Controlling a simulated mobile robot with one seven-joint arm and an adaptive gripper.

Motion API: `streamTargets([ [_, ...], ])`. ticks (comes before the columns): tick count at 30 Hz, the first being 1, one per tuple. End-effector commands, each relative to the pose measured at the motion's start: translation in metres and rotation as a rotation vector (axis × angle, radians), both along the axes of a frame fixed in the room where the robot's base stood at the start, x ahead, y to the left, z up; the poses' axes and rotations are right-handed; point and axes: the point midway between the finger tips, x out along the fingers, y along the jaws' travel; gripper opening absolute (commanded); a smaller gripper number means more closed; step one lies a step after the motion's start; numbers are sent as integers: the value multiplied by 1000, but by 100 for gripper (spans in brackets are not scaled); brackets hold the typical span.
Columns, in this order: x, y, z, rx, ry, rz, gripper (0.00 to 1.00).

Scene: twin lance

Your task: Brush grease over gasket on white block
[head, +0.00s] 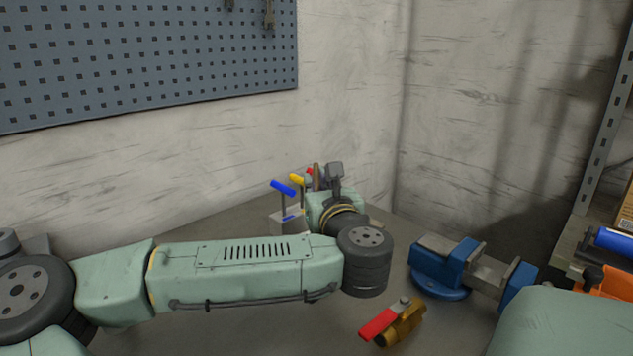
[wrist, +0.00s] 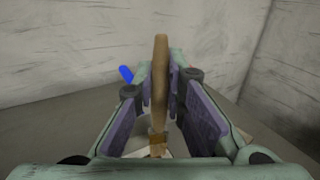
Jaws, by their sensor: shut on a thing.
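My gripper (wrist: 160,98) is shut on the brush (wrist: 161,62). Its wooden handle stands nearly upright between the purple finger pads in the wrist view. The lower end of the brush (wrist: 157,139) points down toward a pale surface, and I cannot tell whether it touches it. In the head view the brown handle (head: 317,172) shows beside the dark gripper (head: 335,178), beyond my arm. A pale block (head: 287,221) stands at the left of my wrist. I cannot tell whether it is the white block of the task. No gasket can be made out.
Blue (head: 283,187), yellow (head: 296,179) and red (head: 310,171) handles stand close around the gripper. A blue vise (head: 446,264) stands to the right on the grey bench (head: 230,335). A brass valve with a red lever (head: 400,322) lies in front. Walls close the back.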

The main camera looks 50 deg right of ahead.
Motion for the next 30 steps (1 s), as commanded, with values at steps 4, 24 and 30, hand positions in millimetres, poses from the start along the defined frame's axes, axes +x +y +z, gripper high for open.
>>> streamTargets([
  [4, 0, 0, 0, 0, 0, 0, 0],
  [24, 0, 0, -4, -1, 1, 0, 0],
  [30, 0, 0, -6, -1, 1, 0, 0],
])
